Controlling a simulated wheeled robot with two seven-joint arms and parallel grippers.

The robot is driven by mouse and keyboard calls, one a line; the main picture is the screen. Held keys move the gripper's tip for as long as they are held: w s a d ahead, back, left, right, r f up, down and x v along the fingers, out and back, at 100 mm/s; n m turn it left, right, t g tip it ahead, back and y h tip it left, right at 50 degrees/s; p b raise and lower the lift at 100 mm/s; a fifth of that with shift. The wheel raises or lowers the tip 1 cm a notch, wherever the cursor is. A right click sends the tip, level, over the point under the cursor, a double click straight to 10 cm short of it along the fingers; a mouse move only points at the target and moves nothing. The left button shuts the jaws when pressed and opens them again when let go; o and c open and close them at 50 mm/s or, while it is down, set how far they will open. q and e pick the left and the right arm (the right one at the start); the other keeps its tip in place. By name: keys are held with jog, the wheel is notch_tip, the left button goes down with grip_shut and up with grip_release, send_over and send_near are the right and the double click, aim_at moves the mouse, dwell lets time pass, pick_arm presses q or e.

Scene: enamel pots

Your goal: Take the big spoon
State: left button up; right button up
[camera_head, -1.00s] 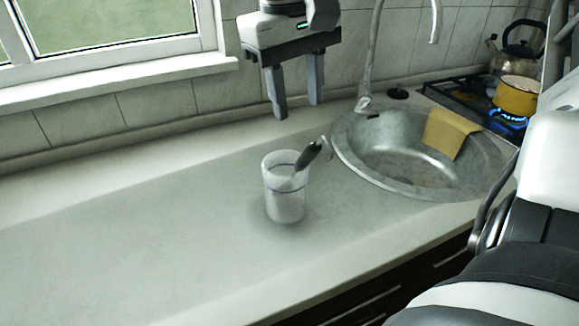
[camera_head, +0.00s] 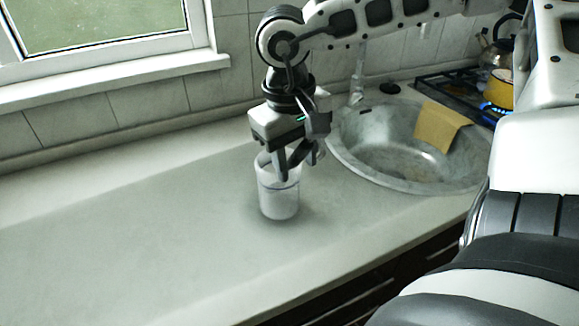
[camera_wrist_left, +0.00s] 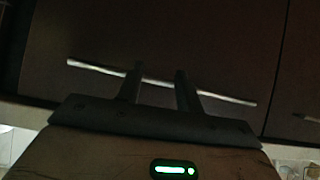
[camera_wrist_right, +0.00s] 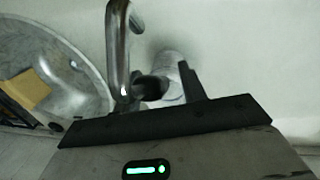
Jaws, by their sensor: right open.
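The big spoon's dark handle (camera_wrist_right: 152,88) shows in the right wrist view between my right gripper's fingers; in the head view the gripper hides it. The spoon stands in a translucent white cup (camera_head: 279,196) on the counter. My right gripper (camera_head: 290,174) is open, its fingers low at the cup's rim on either side of the handle; I cannot tell whether they touch it. My left gripper (camera_wrist_left: 157,72) is open and empty in front of a dark cabinet front, outside the head view.
A round metal sink (camera_head: 385,150) with a yellow cloth (camera_head: 438,126) lies right of the cup. A shiny curved metal pipe (camera_wrist_right: 119,45) stands close to my right gripper. A yellow pot (camera_head: 501,90) sits over a lit burner at the right. The counter's left (camera_head: 120,230) is clear.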

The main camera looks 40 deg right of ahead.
grip_shut()
jog(key=shift+r, duration=0.15)
